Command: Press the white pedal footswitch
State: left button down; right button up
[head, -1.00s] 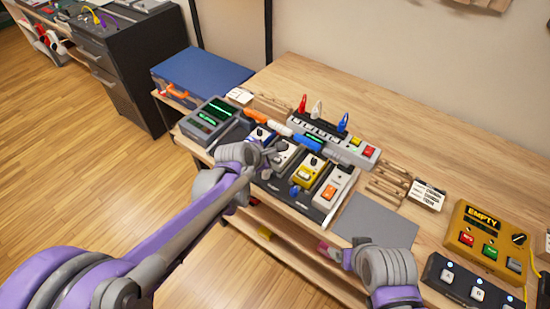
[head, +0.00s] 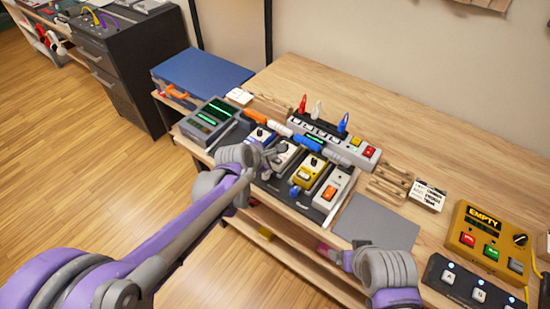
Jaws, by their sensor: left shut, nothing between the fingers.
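A row of pedals stands on a dark board on the wooden bench. A white pedal (head: 287,151) sits between a blue pedal (head: 262,134) and a yellow pedal (head: 309,172). A second pale pedal (head: 336,186) with an orange switch is at the right end of the row. My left gripper (head: 271,157) is shut and empty, at the near left side of the white pedal, and partly covers it. I cannot tell whether it touches the footswitch. My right gripper (head: 332,252) is low at the bench's front edge; its fingers are small and unclear.
A power strip (head: 335,139) with coloured plugs stands behind the pedals. A grey box with green screens (head: 209,122) is to their left. A grey mat (head: 375,222) lies bare to their right. A yellow EMPTY box (head: 490,240) is at far right.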

aim_at(272, 163)
pick_arm(q)
jog(key=shift+r+p, duration=0.4)
jog(key=shift+r, duration=0.4)
pick_arm(e)
jog(key=shift+w+r, duration=0.15)
jog(key=shift+r, duration=0.4)
pick_arm(q)
jog(key=shift+r, duration=0.1)
jog(key=shift+r+p, duration=1.45)
jog(key=shift+r, duration=1)
pick_arm(e)
jog(key=r, duration=0.1)
jog(key=w+r, duration=0.1)
jog(key=r, duration=0.1)
jog(key=shift+r, duration=0.25)
